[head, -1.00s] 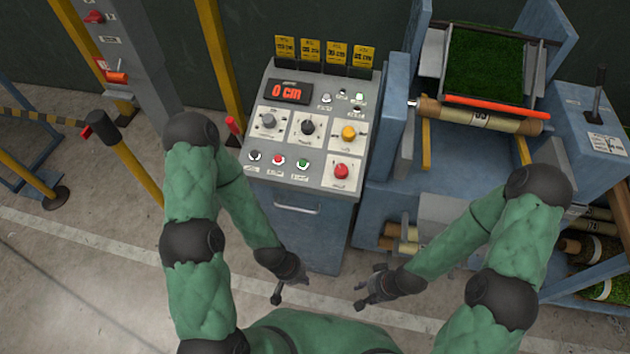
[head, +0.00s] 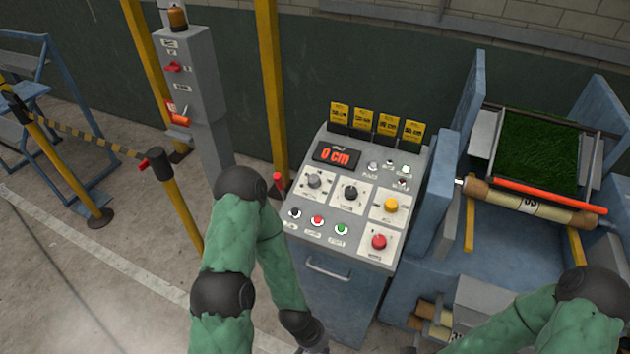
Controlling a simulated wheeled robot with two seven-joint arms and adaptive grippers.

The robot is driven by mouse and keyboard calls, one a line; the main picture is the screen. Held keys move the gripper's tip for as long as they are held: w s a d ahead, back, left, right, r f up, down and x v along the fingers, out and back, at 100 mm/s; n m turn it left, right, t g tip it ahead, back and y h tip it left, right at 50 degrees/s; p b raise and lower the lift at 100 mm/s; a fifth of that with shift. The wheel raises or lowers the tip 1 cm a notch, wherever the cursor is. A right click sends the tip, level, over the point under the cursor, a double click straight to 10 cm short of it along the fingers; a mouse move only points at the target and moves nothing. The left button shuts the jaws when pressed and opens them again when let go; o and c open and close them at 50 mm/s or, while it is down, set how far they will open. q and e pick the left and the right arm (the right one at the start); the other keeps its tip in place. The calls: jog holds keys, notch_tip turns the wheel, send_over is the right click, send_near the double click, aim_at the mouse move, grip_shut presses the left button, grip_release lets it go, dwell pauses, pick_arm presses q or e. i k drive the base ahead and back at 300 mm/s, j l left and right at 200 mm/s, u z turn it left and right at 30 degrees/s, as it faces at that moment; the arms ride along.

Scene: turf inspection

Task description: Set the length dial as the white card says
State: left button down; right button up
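The control panel (head: 322,208) stands in the middle of the head view. Its red display (head: 337,155) reads 0 cm. Below the display are a grey dial (head: 314,181), a black dial (head: 350,193) and a yellow knob (head: 391,205); their small labels are too blurred to read, so I cannot tell which is the length dial. No white card can be made out for sure. My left gripper (head: 314,349) is mostly cut off at the bottom edge, below the panel. My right gripper is out of view; only its arm shows at lower right.
Several yellow tags (head: 363,120) stand along the panel's top. Push buttons (head: 317,221) and a red knob (head: 379,242) sit low on the panel. A machine with a turf roll (head: 535,155) stands right. A grey post (head: 190,85) and barrier posts (head: 177,205) stand left.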

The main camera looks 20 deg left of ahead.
aim_at(314, 181)
jog(key=z, duration=0.4)
jog(key=i+l+z, duration=0.1)
jog(key=z, duration=0.3)
jog(key=i+z, duration=0.1)
jog(key=z, duration=0.65)
jog(key=u, duration=2.1)
jog(key=j+u, duration=0.25)
jog(key=j, duration=0.2)
jog(key=j+u, duration=0.25)
jog(key=j, duration=0.2)
jog(key=i, duration=0.05)
